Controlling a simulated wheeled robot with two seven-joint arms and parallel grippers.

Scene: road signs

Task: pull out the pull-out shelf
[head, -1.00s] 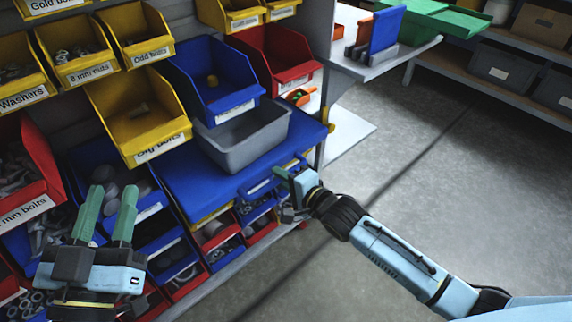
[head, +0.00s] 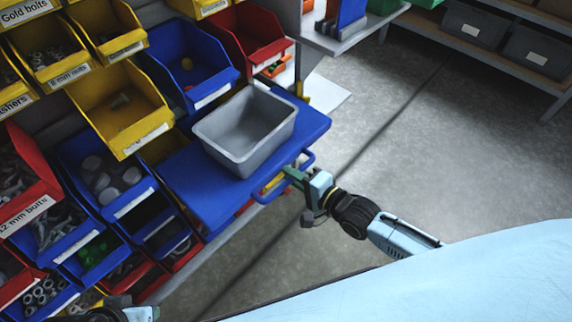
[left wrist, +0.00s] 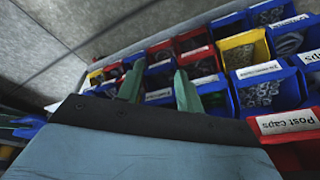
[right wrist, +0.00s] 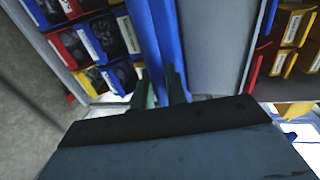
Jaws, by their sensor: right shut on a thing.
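The blue pull-out shelf (head: 200,190) sticks out from the bin rack in the head view, with a blue bar handle (head: 268,195) along its front edge. A grey open bin (head: 245,165) stands on it and looks empty. My right gripper (head: 292,176) is shut on the handle; in the right wrist view its fingers (right wrist: 160,85) sit close together at the blue bar. My left gripper's fingers (left wrist: 158,90) are apart with nothing between them in the left wrist view. In the head view only a bit of my left wrist shows at the bottom left.
Yellow, red and blue bins of hardware (head: 120,110) fill the rack beside, above and below the shelf. A side ledge (head: 350,38) holds blue and grey items at the top. The grey floor (head: 400,130) to the right is open.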

